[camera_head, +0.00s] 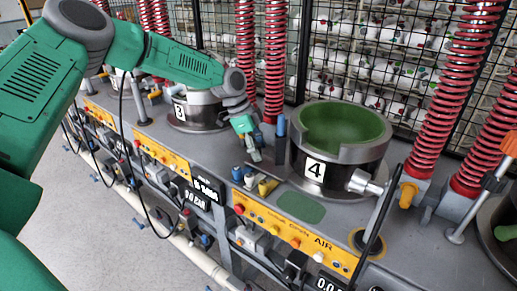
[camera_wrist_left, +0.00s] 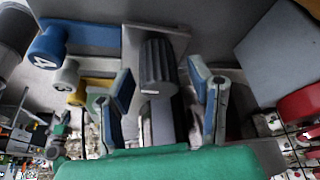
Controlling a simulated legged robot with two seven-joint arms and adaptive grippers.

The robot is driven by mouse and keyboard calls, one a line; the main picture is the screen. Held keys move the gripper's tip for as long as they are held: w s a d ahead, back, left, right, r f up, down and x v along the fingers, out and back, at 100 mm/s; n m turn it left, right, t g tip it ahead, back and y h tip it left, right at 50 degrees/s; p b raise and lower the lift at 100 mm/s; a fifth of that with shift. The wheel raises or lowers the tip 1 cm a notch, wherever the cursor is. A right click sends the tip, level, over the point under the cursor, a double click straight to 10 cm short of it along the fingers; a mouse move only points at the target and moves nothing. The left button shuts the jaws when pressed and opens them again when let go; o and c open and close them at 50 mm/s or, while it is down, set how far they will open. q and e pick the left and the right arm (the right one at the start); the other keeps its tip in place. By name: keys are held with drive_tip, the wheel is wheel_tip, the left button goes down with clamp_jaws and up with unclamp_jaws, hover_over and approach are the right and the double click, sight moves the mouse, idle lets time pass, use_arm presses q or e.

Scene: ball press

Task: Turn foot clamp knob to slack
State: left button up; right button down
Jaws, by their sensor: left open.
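A dark ribbed knob (camera_wrist_left: 159,66), which looks like the clamp knob, stands on a grey metal plate in the left wrist view. My left gripper (camera_wrist_left: 160,95) is open, with one finger on each side of the knob's lower end in that view. No clear contact shows. In the head view, my left gripper (camera_head: 250,141) points down at the left side of the station marked 4 (camera_head: 316,169). The knob cannot be made out clearly there. My right gripper is not in view.
Blue, white and yellow knobs (camera_head: 251,179) sit close by. A dark post with a blue top (camera_head: 281,143) stands right of the gripper. The floor (camera_head: 80,215) at front left is clear.

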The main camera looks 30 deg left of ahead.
use_arm(q)
drive_tip(key=shift+a, duration=0.2)
clamp_jaws()
drive_tip(key=shift+a, duration=0.2)
